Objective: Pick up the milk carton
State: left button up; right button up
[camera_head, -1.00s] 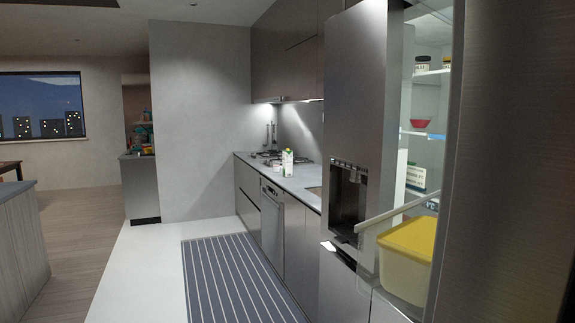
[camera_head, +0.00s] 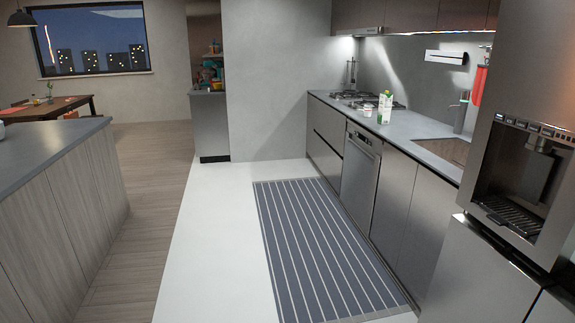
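The milk carton (camera_head: 385,107) is white and green and stands upright on the grey counter (camera_head: 407,123) along the right side. It is between the stovetop and the sink, well ahead of me. Neither of my grippers shows in the head view, so I cannot see whether they are open or shut.
A striped runner (camera_head: 318,240) lies on the white floor in front of the counter. The fridge (camera_head: 500,210) stands close on the right. An island (camera_head: 62,190) is on the left. The stovetop (camera_head: 368,98) and sink (camera_head: 445,149) flank the carton. The pale floor left of the runner is clear.

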aim_at(386, 103)
jog(key=i, duration=0.55)
jog(key=i+j+z, duration=0.15)
jog(key=i, duration=0.95)
jog(key=i+j+z, duration=0.15)
jog(key=i, duration=0.35)
